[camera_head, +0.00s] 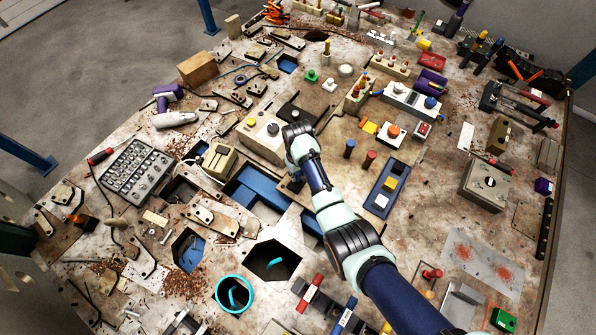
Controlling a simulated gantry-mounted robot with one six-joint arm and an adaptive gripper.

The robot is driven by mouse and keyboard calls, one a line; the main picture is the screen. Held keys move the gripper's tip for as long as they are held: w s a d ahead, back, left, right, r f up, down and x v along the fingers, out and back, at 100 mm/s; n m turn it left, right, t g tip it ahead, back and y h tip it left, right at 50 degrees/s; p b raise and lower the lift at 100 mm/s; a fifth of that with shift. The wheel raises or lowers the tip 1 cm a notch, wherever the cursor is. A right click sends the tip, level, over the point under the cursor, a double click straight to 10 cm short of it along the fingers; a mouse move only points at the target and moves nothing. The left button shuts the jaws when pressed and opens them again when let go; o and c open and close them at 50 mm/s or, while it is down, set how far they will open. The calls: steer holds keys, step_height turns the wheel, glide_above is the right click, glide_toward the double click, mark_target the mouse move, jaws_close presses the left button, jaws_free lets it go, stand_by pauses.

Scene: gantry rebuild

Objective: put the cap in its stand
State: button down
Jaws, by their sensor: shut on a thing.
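My gripper (293,183) is only partly visible, low beside my wrist, near the blue-lined recess in the middle of the table. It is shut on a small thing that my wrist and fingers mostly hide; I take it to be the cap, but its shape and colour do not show. I cannot tell whether it touches the table. The cap's stand cannot be picked out for certain among the many small fixtures.
The table is crowded. A beige box with a white knob (262,136) stands behind my wrist. The blue recess (250,197) lies to the left, with a hexagonal opening (272,260) and a cyan-rimmed round hole (233,294) nearer. A blue block (387,188) stands right of my arm.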

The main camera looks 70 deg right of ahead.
steer(key=shift+f+b, duration=1.2)
steer(key=shift+f, duration=0.5)
steer(key=c, duration=0.8)
jaws_free()
steer(key=shift+r, duration=0.1)
step_height(320, 180, up, 12)
steer(key=shift+f, duration=0.1)
stand_by(0.4)
